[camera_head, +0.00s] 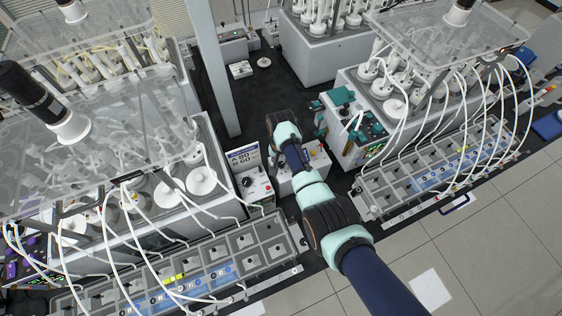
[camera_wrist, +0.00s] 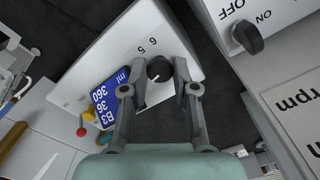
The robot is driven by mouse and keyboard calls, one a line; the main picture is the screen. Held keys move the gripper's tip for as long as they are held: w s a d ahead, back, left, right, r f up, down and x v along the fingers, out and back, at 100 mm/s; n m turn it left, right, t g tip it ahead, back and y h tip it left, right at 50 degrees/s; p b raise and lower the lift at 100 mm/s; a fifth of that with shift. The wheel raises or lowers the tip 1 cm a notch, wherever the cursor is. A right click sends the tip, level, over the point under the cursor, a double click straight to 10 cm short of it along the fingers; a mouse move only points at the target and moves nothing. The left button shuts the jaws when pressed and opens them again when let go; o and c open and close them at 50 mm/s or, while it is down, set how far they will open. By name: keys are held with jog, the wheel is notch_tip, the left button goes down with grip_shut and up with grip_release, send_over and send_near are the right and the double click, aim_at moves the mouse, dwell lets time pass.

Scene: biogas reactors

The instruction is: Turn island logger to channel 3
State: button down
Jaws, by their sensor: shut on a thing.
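The logger (camera_wrist: 120,50) is a white box in the wrist view, with the numbers 5 and 6 printed beside a black round dial knob (camera_wrist: 159,68). A white pointer mark shows on the knob. The other channel numbers are hidden or out of view. My gripper (camera_wrist: 163,78) has one finger on each side of the knob and is shut on it. In the head view, a white box (camera_head: 318,160) with small coloured parts shows partly behind my arm. My fingertips and the knob are hidden there.
A white unit with an ON/OFF switch (camera_wrist: 247,38) stands close at the right in the wrist view. A blue label (camera_wrist: 104,103) and a red ball (camera_wrist: 81,132) are at the left. In the head view, reactor units with trays (camera_head: 240,250) and hoses flank my arm.

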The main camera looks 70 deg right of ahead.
aim_at(281, 164)
jog(key=c, duration=1.2)
grip_release()
notch_tip(281, 164, up, 12)
jog(key=shift+r, duration=0.1)
